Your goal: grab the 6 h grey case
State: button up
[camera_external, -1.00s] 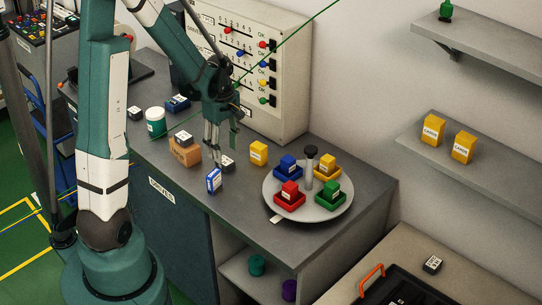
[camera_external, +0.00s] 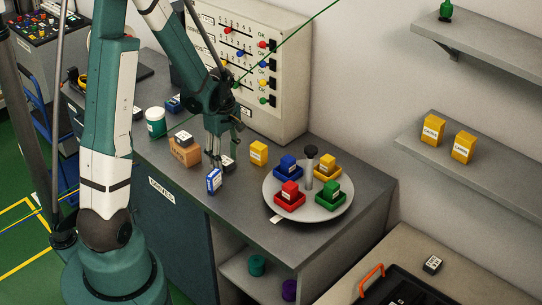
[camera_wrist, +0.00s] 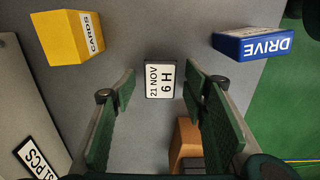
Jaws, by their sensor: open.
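The 6 h grey case (camera_wrist: 160,80) lies on the grey worktop, its white label reading "6 H" and "21 NOV" in the wrist view. In the external view it (camera_external: 229,163) is small and partly hidden by my fingers. My gripper (camera_wrist: 158,92) is open, pointing down above the case. In the wrist view the case shows between and just beyond the two green finger pads, with gaps on both sides. In the external view my gripper (camera_external: 216,157) is close beside or over the case; contact cannot be told.
A blue DRIVE box (camera_wrist: 252,45) and a yellow CARDS box (camera_wrist: 70,37) stand near the case. A brown box (camera_external: 185,152) carries another grey case (camera_external: 183,138). A round turntable (camera_external: 308,211) with coloured trays stands to the right. A white-and-green jar (camera_external: 155,122) is farther left.

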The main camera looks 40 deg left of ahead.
jog(key=shift+f, duration=0.4)
dwell(0.3)
jog(key=c, duration=1)
